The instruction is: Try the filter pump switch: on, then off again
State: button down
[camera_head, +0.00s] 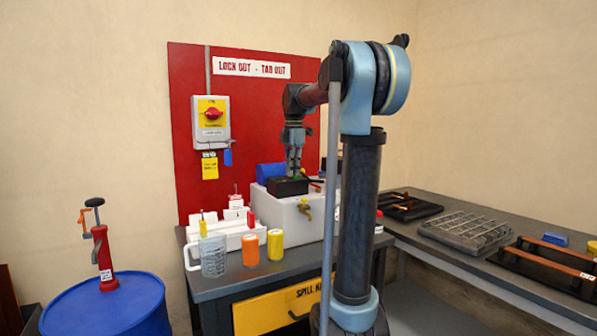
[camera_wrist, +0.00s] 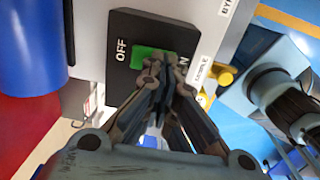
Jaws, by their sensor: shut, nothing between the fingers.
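The filter pump switch is a black box (camera_head: 287,187) on top of a white tank (camera_head: 270,211). In the wrist view the black box (camera_wrist: 150,30) carries a green rocker (camera_wrist: 146,58) between the labels OFF and ON. ON is partly covered by my fingers. My gripper (camera_wrist: 165,70) is shut and empty, its tips over the ON end of the rocker. Whether they touch it, and which way the rocker is tilted, I cannot tell. In the head view my gripper (camera_head: 294,172) points down at the box from above.
A blue cylinder (camera_head: 268,175) lies close behind the switch. A brass tap (camera_head: 305,208) sticks out of the tank's front. A glass jug (camera_head: 213,256), an orange can (camera_head: 250,250) and a yellow can (camera_head: 275,244) stand at the bench front. The red lockout board (camera_head: 260,115) rises behind.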

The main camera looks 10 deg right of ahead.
jog(key=shift+w+a, duration=0.1)
jog(key=shift+a, duration=0.05)
jog(key=shift+w+a+r, duration=0.25)
jog(key=shift+w, duration=0.4)
notch_tip(320, 180, up, 14)
jog(key=s, duration=0.1)
jog(key=shift+s+d, duration=0.3)
jog(key=shift+s, duration=0.05)
dwell(0.3)
jog(key=shift+f, duration=0.15)
